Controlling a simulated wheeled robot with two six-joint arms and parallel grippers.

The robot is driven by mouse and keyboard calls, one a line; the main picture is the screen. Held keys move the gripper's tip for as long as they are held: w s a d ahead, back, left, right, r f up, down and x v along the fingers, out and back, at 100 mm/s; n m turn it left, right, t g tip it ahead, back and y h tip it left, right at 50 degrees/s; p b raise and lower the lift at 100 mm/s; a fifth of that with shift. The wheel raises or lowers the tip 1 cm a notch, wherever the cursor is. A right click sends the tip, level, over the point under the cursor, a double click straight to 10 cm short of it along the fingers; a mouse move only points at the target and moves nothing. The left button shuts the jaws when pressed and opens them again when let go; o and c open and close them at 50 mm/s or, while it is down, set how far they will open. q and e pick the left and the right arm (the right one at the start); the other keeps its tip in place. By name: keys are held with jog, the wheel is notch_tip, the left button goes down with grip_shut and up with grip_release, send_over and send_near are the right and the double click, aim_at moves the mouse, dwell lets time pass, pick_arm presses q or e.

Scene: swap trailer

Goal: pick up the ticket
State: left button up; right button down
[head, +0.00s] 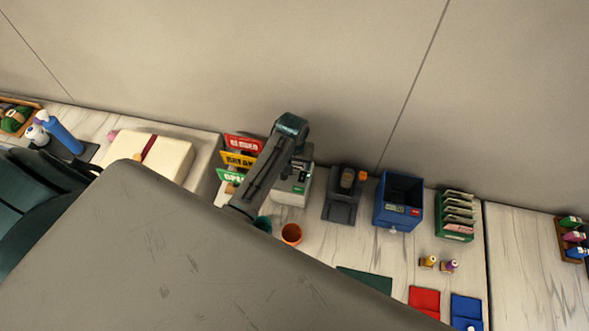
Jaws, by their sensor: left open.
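I cannot single out the ticket with certainty. A green rack (455,233) on the counter holds several pale slips that look like cards or tickets. A grey machine (291,190) with a green label stands at the centre, partly behind my left arm. My left gripper (299,166) is at the end of that arm, in front of the grey machine. It is small and dark here, open, and I see nothing in it. It is far to the left of the rack. My right gripper is not in view.
Coloured signs (241,160), an orange cup (291,234), a dark device (342,206), a blue box (398,205) and small bottles (450,266) stand on the counter (520,260). Red (424,299) and blue (467,308) flat pieces lie near the front. A large grey surface hides the lower left.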

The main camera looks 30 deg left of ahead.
pick_arm(q)
jog(key=shift+c, duration=0.2)
jog(key=c, duration=1.3)
notch_tip(320, 180, up, 10)
jog(key=b, duration=0.3)
jog(key=shift+r, duration=0.25)
jog(key=shift+p, duration=0.65)
